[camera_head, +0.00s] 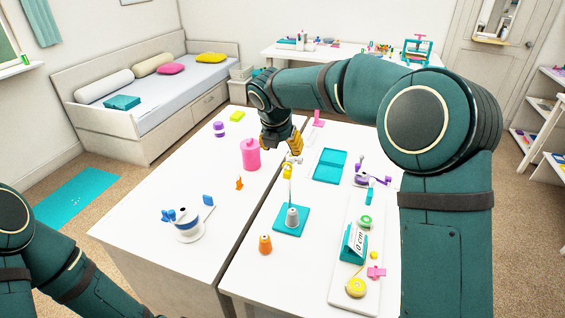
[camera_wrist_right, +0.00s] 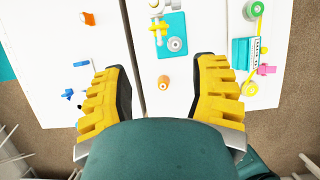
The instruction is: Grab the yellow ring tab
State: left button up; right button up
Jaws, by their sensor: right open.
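A small yellow piece (camera_head: 287,172), perhaps the ring tab, is on the upright of a small stand with a teal base (camera_head: 300,221); its ring shape is too small to make out. In the right wrist view, yellow parts (camera_wrist_right: 163,31) show on the same stand, ahead of the fingers. My right gripper (camera_head: 282,143) has yellow fingers and is above the table close to the top of the stand.
A grey cone (camera_head: 292,218) stands on the teal base, and an orange spool (camera_head: 265,244) is in front. A pink canister (camera_head: 250,155) is left of the stand. A teal tray (camera_head: 330,165) and a yellow round tape (camera_head: 356,288) are to the right.

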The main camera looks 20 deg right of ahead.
aim_at(287, 171)
jog(key=b+x, duration=0.1)
jog(key=x, duration=0.8)
jog(key=shift+b, duration=0.3)
jog(key=b+x, duration=0.1)
jog(key=x, duration=0.4)
jog(key=shift+a, duration=0.1)
jog(key=shift+r, duration=0.1)
jog(key=c, duration=0.8)
